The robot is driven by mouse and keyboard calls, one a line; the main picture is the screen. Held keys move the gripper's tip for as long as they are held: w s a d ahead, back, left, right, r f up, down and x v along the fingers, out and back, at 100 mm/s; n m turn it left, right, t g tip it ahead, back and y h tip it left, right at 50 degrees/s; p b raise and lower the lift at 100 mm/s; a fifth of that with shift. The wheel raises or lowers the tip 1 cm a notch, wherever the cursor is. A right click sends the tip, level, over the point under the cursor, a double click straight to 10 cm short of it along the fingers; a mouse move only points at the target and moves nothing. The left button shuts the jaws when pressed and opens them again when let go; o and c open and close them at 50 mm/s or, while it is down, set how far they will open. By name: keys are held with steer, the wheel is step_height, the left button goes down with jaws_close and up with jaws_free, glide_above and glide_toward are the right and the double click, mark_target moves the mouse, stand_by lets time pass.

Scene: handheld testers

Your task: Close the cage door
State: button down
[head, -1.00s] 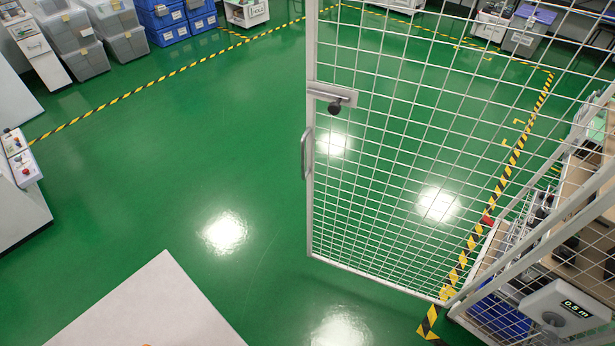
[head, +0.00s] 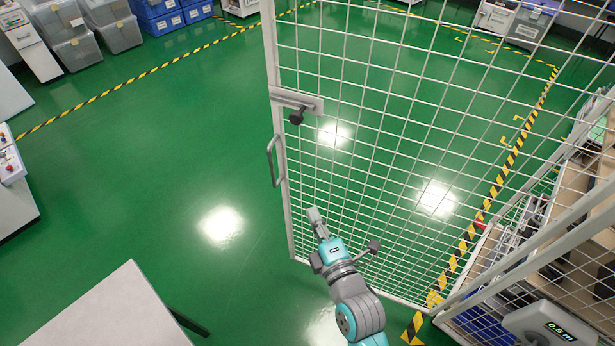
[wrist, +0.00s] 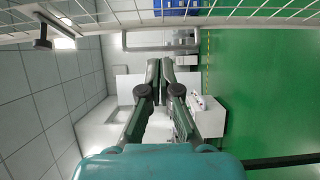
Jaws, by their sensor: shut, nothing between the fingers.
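The cage door (head: 281,200) is a white-framed wire mesh panel. It stands swung out at an angle from the cage side (head: 560,235) on the right, its free edge on the left. A latch with a black knob (head: 297,115) and a grey pull handle (head: 273,160) sit on that edge. My gripper (head: 313,214) is low in front of the mesh, below and right of the handle. In the wrist view, its fingers (wrist: 166,64) are shut and empty. The door's bar (wrist: 250,22) and knob (wrist: 42,42) cross the top there. Contact cannot be told.
A pale table (head: 105,310) stands at the lower left. A shelf (head: 580,190) with items and a box reading 0.5 m (head: 555,325) are at the right. Yellow-black tape (head: 480,205) marks the floor. Open green floor (head: 150,180) lies left of the door.

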steer(key=w, duration=0.1)
glide_toward(301, 162)
steer(key=w+a, duration=0.1)
steer(key=a, duration=0.3)
steer(key=w, duration=0.3)
steer(key=shift+w+d+f, duration=0.1)
steer(key=shift+w+d, duration=0.15)
steer(key=shift+d, duration=0.1)
steer(key=shift+w+d, duration=0.2)
steer(key=shift+w, duration=0.35)
steer(key=shift+w, duration=0.15)
